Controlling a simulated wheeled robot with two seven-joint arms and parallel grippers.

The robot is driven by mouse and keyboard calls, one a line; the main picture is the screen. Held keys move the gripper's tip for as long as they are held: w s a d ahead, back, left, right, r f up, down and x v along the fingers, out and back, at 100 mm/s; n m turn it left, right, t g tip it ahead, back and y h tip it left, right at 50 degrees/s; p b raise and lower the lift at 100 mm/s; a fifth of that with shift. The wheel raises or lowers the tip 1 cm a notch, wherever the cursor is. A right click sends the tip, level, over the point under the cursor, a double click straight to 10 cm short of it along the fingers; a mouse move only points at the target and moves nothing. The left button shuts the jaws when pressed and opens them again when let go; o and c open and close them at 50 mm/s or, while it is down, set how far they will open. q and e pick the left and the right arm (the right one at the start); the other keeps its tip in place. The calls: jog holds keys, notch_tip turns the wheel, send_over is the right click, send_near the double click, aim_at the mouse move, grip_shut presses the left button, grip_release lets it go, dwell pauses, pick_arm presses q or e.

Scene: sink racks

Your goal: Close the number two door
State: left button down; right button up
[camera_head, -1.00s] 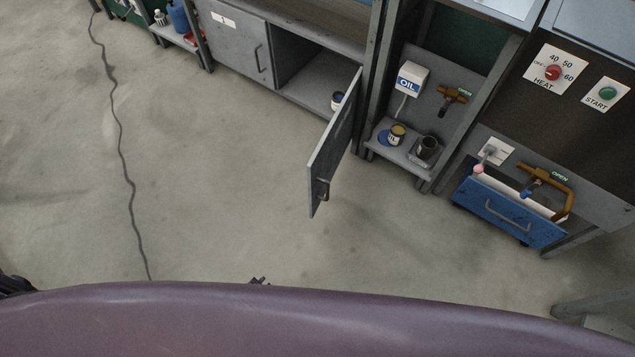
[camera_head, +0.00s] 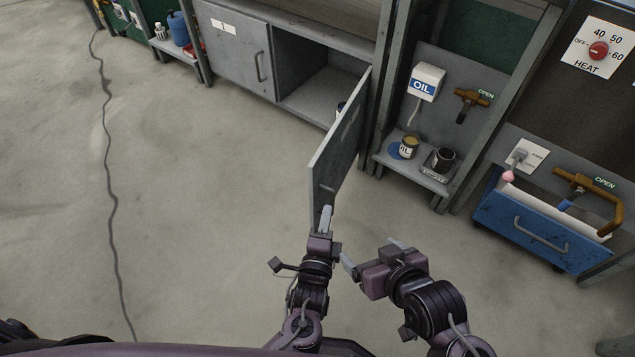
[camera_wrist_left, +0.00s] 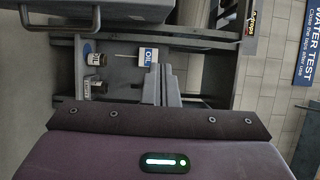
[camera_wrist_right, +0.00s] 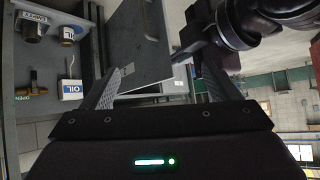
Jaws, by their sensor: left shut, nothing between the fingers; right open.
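The number two door (camera_head: 338,150) is a grey panel standing open, swung out from the cabinet, with its inner compartment (camera_head: 318,90) exposed. It also shows in the right wrist view (camera_wrist_right: 135,50), with a handle on its face. My left gripper (camera_head: 326,212) is shut and empty at the door's lower outer corner; I cannot tell whether it touches. Its closed fingers show in the left wrist view (camera_wrist_left: 160,85). My right gripper (camera_head: 369,249) is open and empty, below and right of the door; its spread fingers show in the right wrist view (camera_wrist_right: 158,88).
The number one door (camera_head: 235,55) is closed at left. Right of the compartment are a shelf with cans (camera_head: 409,146) and an oil box (camera_head: 426,82). A blue drawer (camera_head: 530,230) stands partly out at right. A cable (camera_head: 108,180) crosses open floor.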

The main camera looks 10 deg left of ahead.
aim_at(316, 180)
pick_arm(q)
jog(key=w+a+b, duration=0.3)
jog(key=w, duration=0.7)
jog(key=shift+w, duration=0.2)
pick_arm(e)
jog(key=w+r+t+y, duration=0.2)
jog(key=r+t, duration=0.4)
jog(key=r, duration=0.6)
jog(key=w+r+t+y, duration=0.2)
jog(key=w+r+t, duration=0.2)
jog(key=r, duration=0.8)
jog(key=t, duration=0.2)
jog(key=shift+r+t+y, duration=0.3)
jog(key=shift+t+y, duration=0.1)
pick_arm(q)
jog(key=shift+a, duration=0.2)
